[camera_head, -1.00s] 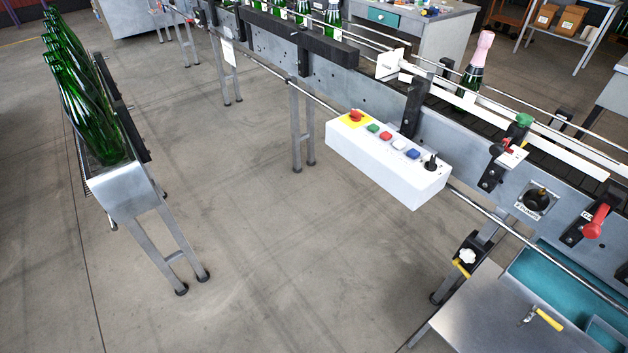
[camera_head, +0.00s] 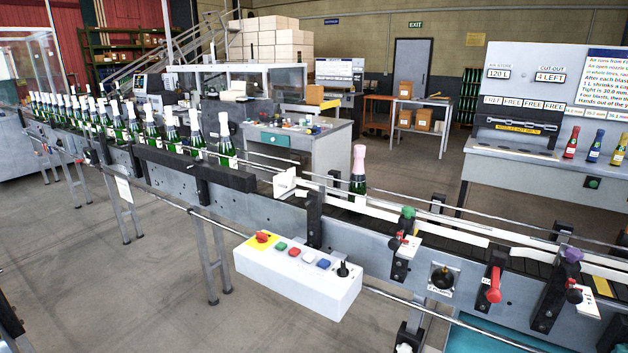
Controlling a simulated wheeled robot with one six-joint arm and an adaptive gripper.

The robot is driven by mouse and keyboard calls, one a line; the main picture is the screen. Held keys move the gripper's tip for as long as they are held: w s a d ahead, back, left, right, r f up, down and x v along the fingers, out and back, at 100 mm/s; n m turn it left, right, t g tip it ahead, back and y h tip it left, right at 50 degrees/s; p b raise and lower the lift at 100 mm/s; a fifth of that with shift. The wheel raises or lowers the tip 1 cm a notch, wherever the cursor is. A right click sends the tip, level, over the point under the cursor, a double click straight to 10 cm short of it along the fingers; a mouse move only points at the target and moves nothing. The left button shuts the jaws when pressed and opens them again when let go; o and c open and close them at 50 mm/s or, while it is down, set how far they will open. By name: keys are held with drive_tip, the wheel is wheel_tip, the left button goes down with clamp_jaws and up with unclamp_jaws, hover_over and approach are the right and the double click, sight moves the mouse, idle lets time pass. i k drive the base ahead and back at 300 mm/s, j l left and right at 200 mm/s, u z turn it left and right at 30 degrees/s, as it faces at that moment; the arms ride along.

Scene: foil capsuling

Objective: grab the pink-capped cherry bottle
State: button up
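The pink-capped bottle (camera_head: 358,172) stands upright on the conveyor (camera_head: 412,222), behind the near guide rail, which hides its lower part. It has dark green glass and a pale pink foil cap over its neck. It stands alone, just right of a small white plate (camera_head: 285,184) on the rail. No cherry marking can be made out on it. My gripper is not in view.
White-capped green bottles (camera_head: 224,140) line the conveyor to the left. A white control box (camera_head: 298,276) with coloured buttons juts out from the conveyor's near side. Grey floor (camera_head: 165,285) is open in front.

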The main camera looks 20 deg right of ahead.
sight(357, 183)
drive_tip(key=i+j+z, duration=0.25)
drive_tip(key=i+j, duration=0.2)
drive_tip(key=j, duration=0.2)
drive_tip(key=i+j+z, duration=0.15)
drive_tip(key=j, duration=0.2)
